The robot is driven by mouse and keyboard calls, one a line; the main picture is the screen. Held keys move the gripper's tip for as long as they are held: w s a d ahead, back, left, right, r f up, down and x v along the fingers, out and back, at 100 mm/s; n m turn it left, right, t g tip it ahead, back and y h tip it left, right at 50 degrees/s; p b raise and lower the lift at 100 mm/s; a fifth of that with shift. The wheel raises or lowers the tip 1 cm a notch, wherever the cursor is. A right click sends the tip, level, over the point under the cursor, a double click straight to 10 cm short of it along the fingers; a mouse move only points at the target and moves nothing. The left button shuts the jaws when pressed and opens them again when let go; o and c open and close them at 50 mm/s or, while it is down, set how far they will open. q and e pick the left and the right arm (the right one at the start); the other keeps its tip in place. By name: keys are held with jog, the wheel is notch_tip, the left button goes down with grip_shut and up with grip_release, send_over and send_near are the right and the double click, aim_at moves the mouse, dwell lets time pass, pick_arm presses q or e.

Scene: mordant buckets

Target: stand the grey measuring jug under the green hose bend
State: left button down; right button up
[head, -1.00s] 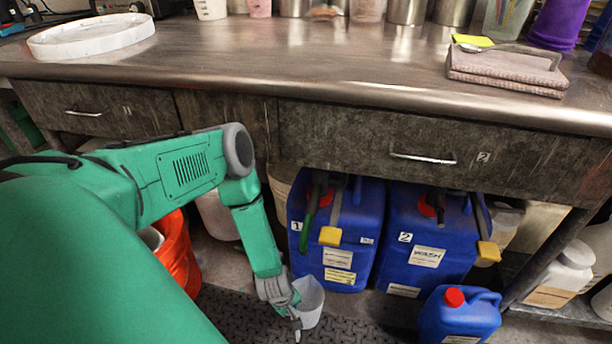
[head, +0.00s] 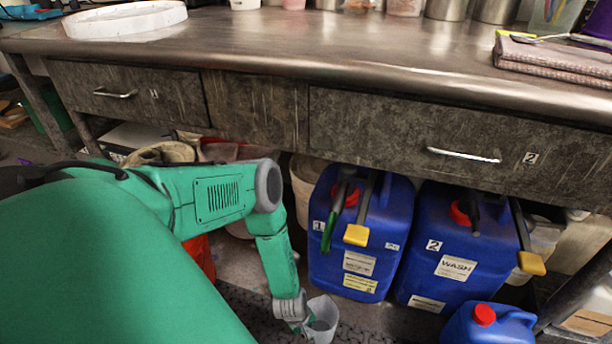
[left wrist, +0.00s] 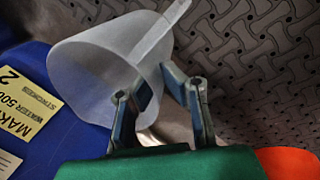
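The grey measuring jug (head: 324,314) is translucent, its open mouth partly facing up, at the bottom centre of the head view. My left gripper (head: 306,324) is shut on its near side. In the left wrist view the jug (left wrist: 92,72) sits at the fingers (left wrist: 160,92), one seen through or against its wall. The green hose bend (head: 328,236) hangs down the front of the blue canister marked 1 (head: 385,222). The jug is below and in front of it in the picture, apart from it. Whether the jug touches the floor is unclear. My right gripper is out of view.
The canister marked 2 (head: 415,262) stands to the right, and a smaller blue can with a red cap (head: 492,328) stands in front of it. An orange bucket (head: 199,257) is behind my left arm. The metal worktop (head: 330,50) and drawers overhang the canisters. Patterned dark matting (head: 243,302) covers the floor.

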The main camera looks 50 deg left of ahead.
pick_arm(q)
jog(key=c, duration=1.7)
grip_release()
jog(key=p+v, duration=0.6)
jog(key=v, duration=0.6)
